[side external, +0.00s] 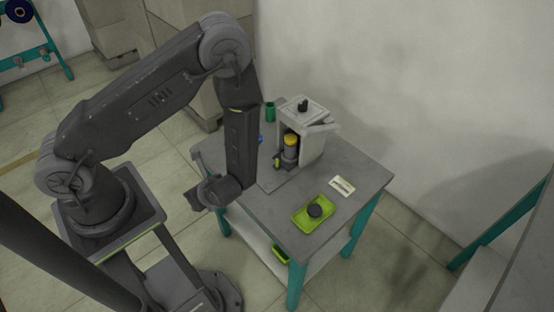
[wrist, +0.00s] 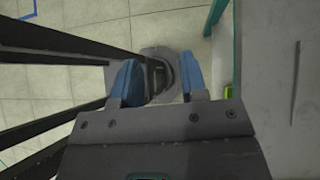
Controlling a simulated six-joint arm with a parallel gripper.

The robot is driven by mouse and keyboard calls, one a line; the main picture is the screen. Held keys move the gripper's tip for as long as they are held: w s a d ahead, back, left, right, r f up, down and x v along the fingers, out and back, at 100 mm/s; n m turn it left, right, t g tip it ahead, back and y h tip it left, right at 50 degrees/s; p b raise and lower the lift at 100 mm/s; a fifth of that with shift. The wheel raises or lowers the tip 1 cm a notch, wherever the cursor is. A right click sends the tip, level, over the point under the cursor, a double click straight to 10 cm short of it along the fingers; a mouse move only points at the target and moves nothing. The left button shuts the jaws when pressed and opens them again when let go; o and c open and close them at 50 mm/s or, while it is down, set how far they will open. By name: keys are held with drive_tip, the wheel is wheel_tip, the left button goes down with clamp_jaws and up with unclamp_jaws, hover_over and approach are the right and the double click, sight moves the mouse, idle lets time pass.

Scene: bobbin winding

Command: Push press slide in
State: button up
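The press (side external: 316,136) is a pale grey housing with a dark knob on top, standing at the back of the small grey table in the side view. In its open front sits a dark cylindrical part with a yellow top (side external: 291,140), apparently on the slide; how far in the slide sits I cannot tell. My gripper (wrist: 160,80) shows in the wrist view with two blue fingers spread apart and nothing between them. It is over the floor, left of the table edge, away from the press. In the side view my arm hides the fingers.
A lime-green tray (side external: 301,223) with a dark round piece lies at the table's front, beside a white card (side external: 342,186). A green cup (side external: 270,111) stands at the back left. A lime item (side external: 281,255) is on the lower shelf. A wall is behind.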

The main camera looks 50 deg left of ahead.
drive_tip(key=w+a+m+t+y, duration=0.2)
drive_tip(key=w+m+t, duration=0.3)
drive_tip(key=m+t+h, duration=0.7)
drive_tip(key=m+t, duration=0.2)
drive_tip(key=m, duration=0.1)
approach(276, 160)
drive_tip(key=v, duration=0.3)
drive_tip(key=shift+s+f, duration=0.2)
drive_tip(key=shift+s, duration=0.05)
drive_tip(key=shift+w+d+f+t, duration=0.1)
drive_tip(key=shift+w+d+t, duration=0.05)
drive_tip(key=shift+w+t, duration=0.15)
drive_tip(key=x, duration=1.3)
drive_tip(key=shift+f, duration=0.1)
clamp_jaws()
